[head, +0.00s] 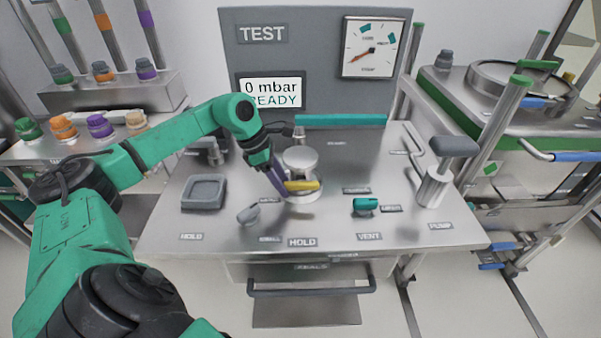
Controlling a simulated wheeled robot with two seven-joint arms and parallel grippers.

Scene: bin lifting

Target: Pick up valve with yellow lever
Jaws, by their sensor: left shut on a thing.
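The valve (300,161) is a silver round body with a yellow lever (303,185) on its front side. It is at the middle of the steel test bench, at a round seat (304,197); whether it touches the seat is hard to tell. My left gripper (281,182) reaches in from the left and points down at the valve's left side. Its dark fingers are shut on the valve, near the left end of the yellow lever. The fingers hide part of the valve's left side. My right gripper is out of the picture.
A teal bar (340,120) lies behind the valve. The panel display (272,92) reads "0 mbar READY". Coloured-cap valves (100,126) stand far left.

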